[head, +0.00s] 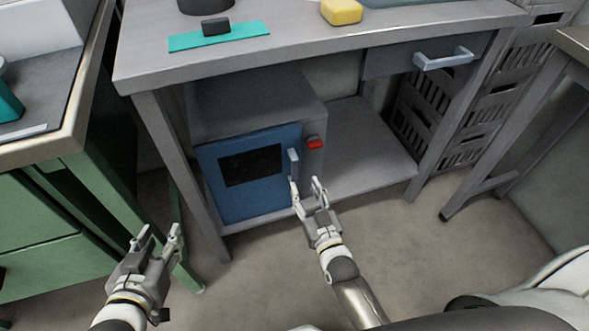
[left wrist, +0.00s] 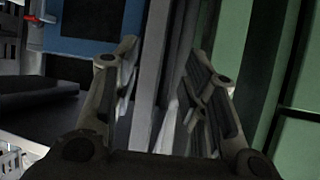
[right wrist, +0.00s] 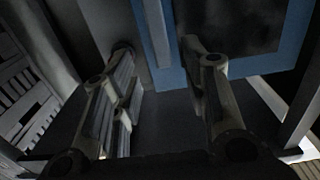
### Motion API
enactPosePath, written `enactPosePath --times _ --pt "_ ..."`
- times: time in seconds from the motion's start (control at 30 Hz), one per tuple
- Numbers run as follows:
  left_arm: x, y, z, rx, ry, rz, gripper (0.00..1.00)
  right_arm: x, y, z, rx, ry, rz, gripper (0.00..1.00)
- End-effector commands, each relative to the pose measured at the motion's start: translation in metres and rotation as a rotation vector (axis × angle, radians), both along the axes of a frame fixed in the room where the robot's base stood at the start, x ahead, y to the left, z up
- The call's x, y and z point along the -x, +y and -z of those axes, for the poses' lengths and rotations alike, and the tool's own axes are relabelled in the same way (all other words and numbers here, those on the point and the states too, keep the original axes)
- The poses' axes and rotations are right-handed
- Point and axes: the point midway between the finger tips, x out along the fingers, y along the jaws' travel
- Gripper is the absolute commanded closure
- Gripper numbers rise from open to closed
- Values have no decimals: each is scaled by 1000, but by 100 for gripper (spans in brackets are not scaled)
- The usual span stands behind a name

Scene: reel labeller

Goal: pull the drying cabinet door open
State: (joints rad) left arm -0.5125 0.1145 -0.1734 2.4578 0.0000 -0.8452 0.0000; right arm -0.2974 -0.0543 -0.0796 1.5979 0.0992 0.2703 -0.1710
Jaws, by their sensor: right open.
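The drying cabinet (head: 240,110) is a grey box on the lower shelf of the workbench. Its blue door (head: 262,196) has a dark window and looks shut, with a vertical grey handle (head: 293,161) near its right edge. My right gripper (head: 307,186) is open just in front of the handle's lower end. In the right wrist view, the handle (right wrist: 155,35) lies ahead, between the lines of the open fingers (right wrist: 163,65); contact cannot be told. My left gripper (head: 157,238) is open and empty at lower left, away from the cabinet. Its spread fingers show in the left wrist view (left wrist: 160,65).
A red button (head: 315,142) sits right of the door. The workbench (head: 350,48) overhangs the cabinet, and its leg (head: 180,175) stands left of the door. A green cabinet (head: 95,200) is beside my left gripper. Floor in front is clear.

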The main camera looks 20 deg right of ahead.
Motion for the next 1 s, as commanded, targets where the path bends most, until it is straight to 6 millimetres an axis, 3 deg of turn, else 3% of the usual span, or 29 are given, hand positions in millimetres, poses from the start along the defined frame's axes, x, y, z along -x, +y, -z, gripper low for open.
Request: enactPosePath --times 0.5,0.73,1.0 --pt "-31 -19 -72 102 -415 27 60 -67 2 2 -1 0 0 59" --pt "-32 -23 -97 133 -540 34 60 -84 3 1 -1 1 0 59" --pt "-32 -24 -106 144 -581 36 60 -89 3 0 0 1 0 59"
